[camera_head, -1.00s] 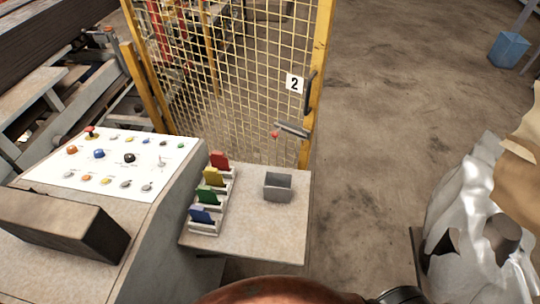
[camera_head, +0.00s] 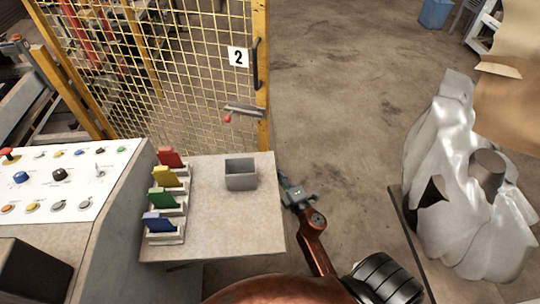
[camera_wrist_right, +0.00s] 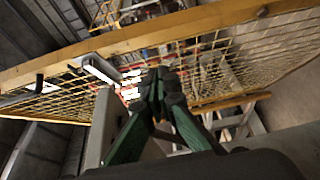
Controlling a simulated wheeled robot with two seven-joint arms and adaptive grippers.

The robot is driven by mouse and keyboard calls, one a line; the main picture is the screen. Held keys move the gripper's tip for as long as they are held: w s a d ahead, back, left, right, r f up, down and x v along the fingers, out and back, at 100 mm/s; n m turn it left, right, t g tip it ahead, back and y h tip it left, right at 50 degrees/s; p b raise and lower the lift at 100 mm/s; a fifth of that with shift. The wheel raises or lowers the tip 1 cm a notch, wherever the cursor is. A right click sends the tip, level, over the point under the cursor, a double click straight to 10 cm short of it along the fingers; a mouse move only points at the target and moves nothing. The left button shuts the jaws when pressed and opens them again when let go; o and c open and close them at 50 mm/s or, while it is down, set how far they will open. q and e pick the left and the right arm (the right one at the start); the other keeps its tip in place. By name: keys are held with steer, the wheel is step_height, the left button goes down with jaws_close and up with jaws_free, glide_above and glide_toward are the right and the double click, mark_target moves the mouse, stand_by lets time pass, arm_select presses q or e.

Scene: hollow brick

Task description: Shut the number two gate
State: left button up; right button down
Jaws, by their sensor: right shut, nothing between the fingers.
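The number two gate is a yellow-framed mesh gate (camera_head: 180,70) at the upper left of the head view. It carries a white plate with a 2 (camera_head: 238,57), a dark upright handle (camera_head: 256,63) and a grey latch bar with a red knob (camera_head: 242,110). I cannot tell how far it stands open. My right gripper (camera_head: 285,178) is shut and empty, just right of the small table, below and right of the latch. In the right wrist view its fingertips (camera_wrist_right: 160,78) meet in front of the mesh (camera_wrist_right: 205,55). My left gripper is not in view.
A console with buttons (camera_head: 60,175) stands at the left. The table (camera_head: 215,230) holds a grey box (camera_head: 241,175) and a rack of coloured cards (camera_head: 165,200). A wrapped grey bundle (camera_head: 460,190) stands at the right. The floor (camera_head: 340,80) between is clear.

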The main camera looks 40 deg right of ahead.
glide_toward(264, 140)
steer(key=w+a, duration=0.3)
steer(key=w+d, duration=0.2)
steer(key=shift+d, duration=0.4)
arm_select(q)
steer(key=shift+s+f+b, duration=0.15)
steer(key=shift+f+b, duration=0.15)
arm_select(e)
steer(key=shift+w+d, duration=0.35)
steer(key=shift+d, duration=0.1)
